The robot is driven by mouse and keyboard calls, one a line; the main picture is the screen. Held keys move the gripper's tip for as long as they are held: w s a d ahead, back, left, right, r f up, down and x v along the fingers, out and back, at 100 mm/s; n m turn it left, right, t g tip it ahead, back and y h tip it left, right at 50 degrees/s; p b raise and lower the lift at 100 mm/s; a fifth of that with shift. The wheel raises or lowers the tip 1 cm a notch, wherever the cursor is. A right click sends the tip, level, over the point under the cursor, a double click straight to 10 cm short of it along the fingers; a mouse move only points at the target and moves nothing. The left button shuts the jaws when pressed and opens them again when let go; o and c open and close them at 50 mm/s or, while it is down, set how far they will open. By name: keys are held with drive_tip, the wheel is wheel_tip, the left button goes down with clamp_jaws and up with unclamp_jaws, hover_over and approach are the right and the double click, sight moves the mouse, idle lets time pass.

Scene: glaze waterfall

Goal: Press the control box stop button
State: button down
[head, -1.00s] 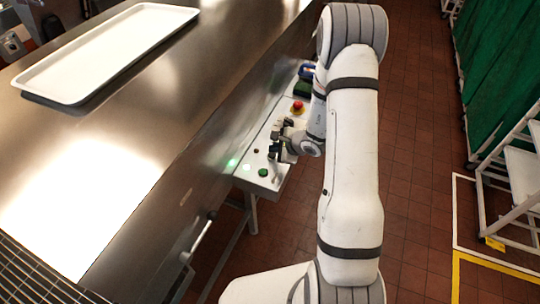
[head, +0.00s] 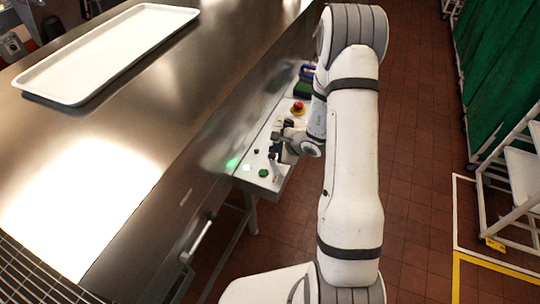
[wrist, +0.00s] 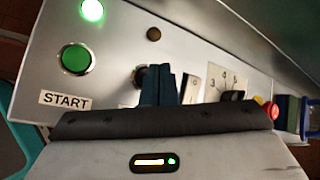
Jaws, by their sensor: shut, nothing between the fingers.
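The control box (head: 256,183) is a pale metal panel beside the steel counter. In the wrist view, my gripper (wrist: 167,75) is shut and empty, its dark fingertips over the panel. A dark round button (wrist: 139,76) lies right at the fingertips and is partly hidden by them. It sits where a stop button could be, but its label is hidden behind my gripper. I cannot tell whether the tips touch it. The green START button (wrist: 76,58) is to the left, and a lit green lamp (wrist: 92,10) is above it. In the head view, my gripper (head: 275,153) is low over the panel.
A numbered dial (wrist: 229,90) is right of the fingers. A red mushroom button (head: 297,107) sits farther along the panel, near green and blue items (head: 304,88). A small brown lamp (wrist: 154,34) is unlit. A white tray (head: 110,50) lies on the counter (head: 160,110).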

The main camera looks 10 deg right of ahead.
sight(275, 157)
drive_tip(key=shift+s+f+b, duration=0.1)
drive_tip(key=shift+f+b, duration=0.8)
drive_tip(key=shift+b, duration=0.8)
idle(1.0)
drive_tip(key=shift+r, duration=0.85)
drive_tip(key=shift+r+p, duration=1.35)
drive_tip(key=shift+r, duration=1.2)
